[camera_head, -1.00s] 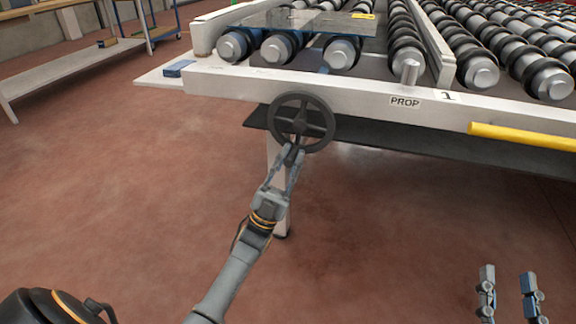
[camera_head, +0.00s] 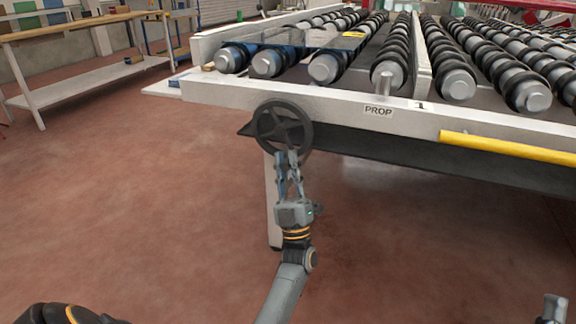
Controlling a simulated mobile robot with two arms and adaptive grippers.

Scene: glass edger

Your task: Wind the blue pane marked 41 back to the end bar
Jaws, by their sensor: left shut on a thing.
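A thin, see-through bluish pane (camera_head: 318,39) lies across the rollers at the far left of the bed. A yellow label sits at its right end; I cannot read its number. A dark spoked handwheel (camera_head: 283,128) is mounted at the front of the machine, below the white front beam (camera_head: 255,97). My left gripper (camera_head: 286,157) is shut on the lower rim of the handwheel. My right gripper (camera_head: 553,308) shows only partly at the bottom right corner, away from the machine. I cannot tell which part is the end bar.
A grey peg (camera_head: 384,87) stands on the front beam near the PROP label (camera_head: 379,111). A yellow bar (camera_head: 505,148) runs along the front at right. A workbench (camera_head: 85,60) stands at the back left. The red floor at left is clear.

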